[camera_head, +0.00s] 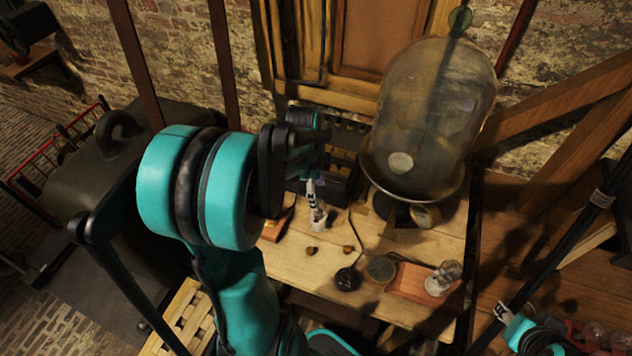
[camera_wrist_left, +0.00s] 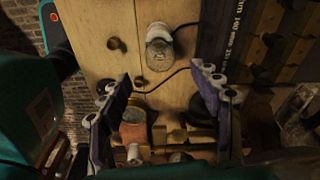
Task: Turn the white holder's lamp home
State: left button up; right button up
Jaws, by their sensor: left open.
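The white holder (camera_head: 318,225) stands on the wooden table below my left gripper in the head view. Its lamp is partly hidden there by the gripper's tip. In the left wrist view the white holder (camera_wrist_left: 157,32) with its glass lamp (camera_wrist_left: 159,54) lies ahead, between and beyond the fingertips. My left gripper (camera_wrist_left: 161,80) is open, its two fingers well apart, with nothing between the tips. In the head view this gripper (camera_head: 312,190) is seen from behind, over the holder. Part of my right gripper (camera_head: 505,313) shows at the lower right; its jaws are unclear.
A large glass bell jar (camera_head: 435,115) stands at the table's back right. A wooden block (camera_head: 408,284) beside a glass bulb (camera_head: 443,277), a round tin (camera_head: 380,269) and a black disc (camera_head: 347,279) with a cord are near the front. A dark box (camera_head: 335,187) stands behind the holder.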

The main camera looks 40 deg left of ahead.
pick_arm(q)
notch_tip(320, 180, down, 4)
jog(key=shift+w+d+f+b, duration=0.1)
jog(key=shift+w+b, duration=0.05)
jog(key=shift+b, duration=0.45)
jog(key=shift+d+f, duration=0.1)
jog(key=shift+f, duration=0.2)
jog(key=c, duration=1.4)
jog(key=m+b, duration=0.1)
jog(key=m, duration=0.5)
jog(key=shift+g, duration=0.3)
jog(key=shift+m, duration=0.3)
jog(key=m, duration=0.3)
jog(key=shift+m+g, duration=0.3)
jog(key=m, duration=0.2)
jog(key=shift+m, duration=0.3)
